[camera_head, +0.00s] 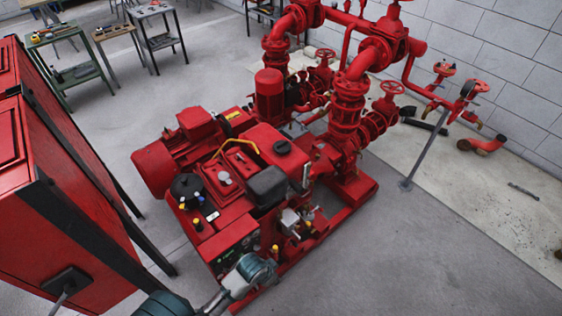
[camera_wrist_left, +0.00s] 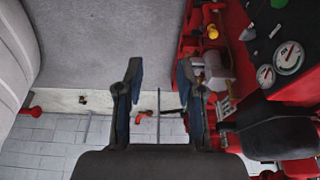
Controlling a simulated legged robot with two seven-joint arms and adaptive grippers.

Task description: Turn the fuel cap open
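The pumpset's red engine is in the middle of the head view. A round black cap (camera_head: 281,147) sits on top of its red tank (camera_head: 272,158) and looks like the fuel cap. A smaller pale grey cap (camera_head: 224,178) sits on the red cover nearer me. My left gripper (camera_wrist_left: 160,68) is open and empty in the left wrist view, its fingers apart over floor and wall. It is beside the engine's gauge panel (camera_wrist_left: 288,58), and no cap is between its fingers. An arm of mine reaches in at the bottom of the head view. My right gripper is not seen.
A red cabinet (camera_head: 50,170) stands close on the left. Red pipes and valves (camera_head: 350,95) rise behind the engine. A black box-shaped part (camera_head: 268,186) and a yellow hose (camera_head: 240,143) are near the tank. The floor to the right (camera_head: 400,260) is clear.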

